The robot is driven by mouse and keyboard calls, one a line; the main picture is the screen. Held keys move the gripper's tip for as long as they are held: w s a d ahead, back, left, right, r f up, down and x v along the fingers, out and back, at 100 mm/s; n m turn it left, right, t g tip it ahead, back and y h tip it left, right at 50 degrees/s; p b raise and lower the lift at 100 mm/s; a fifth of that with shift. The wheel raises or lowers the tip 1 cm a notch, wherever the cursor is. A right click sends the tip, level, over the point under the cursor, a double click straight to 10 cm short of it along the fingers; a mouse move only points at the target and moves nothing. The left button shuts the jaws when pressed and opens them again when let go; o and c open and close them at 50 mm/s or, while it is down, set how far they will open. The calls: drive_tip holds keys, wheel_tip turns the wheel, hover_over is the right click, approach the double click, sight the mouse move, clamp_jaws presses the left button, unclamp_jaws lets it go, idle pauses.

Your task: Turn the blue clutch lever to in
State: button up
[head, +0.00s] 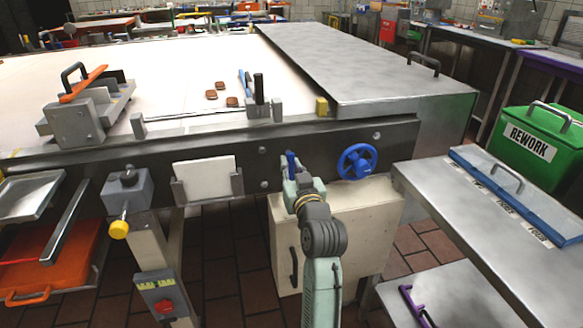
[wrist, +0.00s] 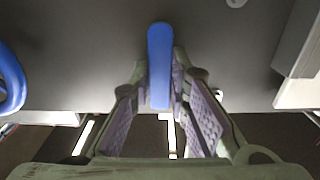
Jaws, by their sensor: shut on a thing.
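The blue clutch lever (head: 291,163) is on the dark front rail of the machine, left of the blue handwheel. In the wrist view the lever (wrist: 159,50) is a narrow blue bar with rounded ends, pointing nearly straight along the picture's height. My gripper (head: 291,184) is at the lever in the head view, partly covering it. In the wrist view my gripper (wrist: 162,92) has its two purple-padded fingers on either side of the lever's lower part, shut on it. No mark for "in" can be read, and the lever's pivot is hidden.
The blue handwheel (head: 357,162) is close right of my gripper. A white plate (head: 204,179) in a bracket and a grey box with a yellow knob (head: 119,229) are to the left. A cream cabinet (head: 335,235) stands below, and a steel table (head: 480,215) at right.

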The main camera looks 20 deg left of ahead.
drive_tip(key=shift+n, duration=0.3)
clamp_jaws()
drive_tip(key=shift+w+d+f+n+b, duration=0.15)
drive_tip(key=shift+d+n+b, duration=0.1)
drive_tip(key=shift+n+b, duration=0.65)
drive_tip(key=shift+w+d+r+n+b, duration=0.15)
drive_tip(key=shift+d+r+n+b, duration=0.1)
drive_tip(key=shift+n+b, duration=1.05)
drive_tip(key=shift+w+d+r+n+b, duration=0.2)
drive_tip(key=shift+n+b, duration=0.45)
drive_tip(key=shift+n, duration=1.25)
drive_tip(key=shift+w+d+r+n+b, duration=0.15)
drive_tip(key=shift+r+n+b, duration=0.15)
drive_tip(key=shift+n+b, duration=1)
drive_tip(key=shift+s+n+p, duration=0.1)
drive_tip(key=shift+n+p, duration=0.2)
drive_tip(key=shift+n, duration=0.1)
drive_tip(key=o, duration=0.8)
unclamp_jaws()
drive_tip(key=shift+c, duration=0.2)
drive_tip(key=shift+s, duration=0.1)
